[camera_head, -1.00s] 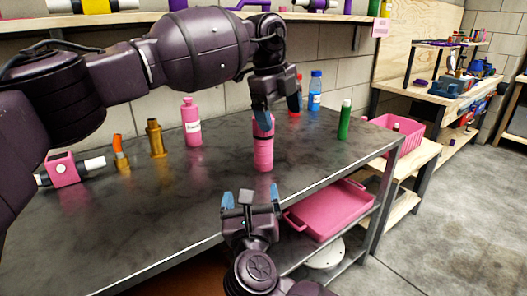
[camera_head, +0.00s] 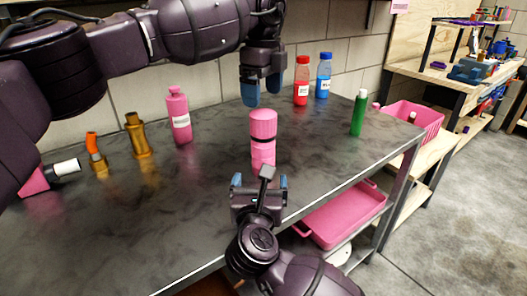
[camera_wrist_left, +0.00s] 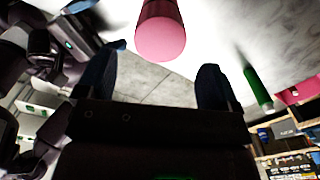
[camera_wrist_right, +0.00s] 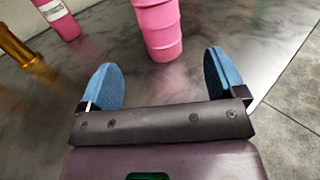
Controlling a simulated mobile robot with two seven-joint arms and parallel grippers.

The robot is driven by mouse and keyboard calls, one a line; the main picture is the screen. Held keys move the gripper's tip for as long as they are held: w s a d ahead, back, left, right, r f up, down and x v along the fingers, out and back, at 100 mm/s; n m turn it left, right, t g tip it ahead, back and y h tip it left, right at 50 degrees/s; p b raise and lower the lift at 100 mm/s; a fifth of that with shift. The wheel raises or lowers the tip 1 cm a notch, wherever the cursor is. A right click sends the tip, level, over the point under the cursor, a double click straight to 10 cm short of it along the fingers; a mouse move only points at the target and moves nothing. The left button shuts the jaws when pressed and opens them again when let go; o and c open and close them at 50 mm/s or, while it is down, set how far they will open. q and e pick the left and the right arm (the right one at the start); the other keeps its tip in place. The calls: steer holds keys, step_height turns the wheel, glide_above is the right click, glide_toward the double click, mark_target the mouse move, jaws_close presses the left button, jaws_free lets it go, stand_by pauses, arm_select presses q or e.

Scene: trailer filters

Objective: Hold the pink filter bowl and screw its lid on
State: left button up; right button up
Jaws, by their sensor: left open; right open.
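The pink filter bowl (camera_head: 262,155) stands upright on the dark table. Its pink lid (camera_head: 263,122) sits on top, with a dark band between them; I cannot tell how tightly it is screwed on. My left gripper (camera_head: 262,92) is open and empty, raised above and behind the lid. The left wrist view shows the lid's round top (camera_wrist_left: 160,40) beyond the spread fingers. My right gripper (camera_head: 260,181) is open and empty at the table's front edge. In the right wrist view the bowl (camera_wrist_right: 162,45) stands ahead of the blue fingertips, apart from them.
A pink bottle (camera_head: 179,117), a brass part (camera_head: 138,138) and an orange-topped part (camera_head: 95,152) stand to the left. Red (camera_head: 302,82), blue (camera_head: 324,76) and green (camera_head: 358,113) bottles stand to the right. A pink tray (camera_head: 343,213) lies on the lower shelf.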

mark_target(264, 156)
steer(key=w, duration=1.1)
steer(key=shift+d, duration=0.4)
steer(key=shift+s, duration=0.1)
steer(key=shift+c, duration=0.4)
steer(key=c, duration=1.2)
arm_select(q)
steer(key=shift+o, duration=1.2)
arm_select(e)
jaws_close()
arm_select(q)
step_height(264, 156, up, 12)
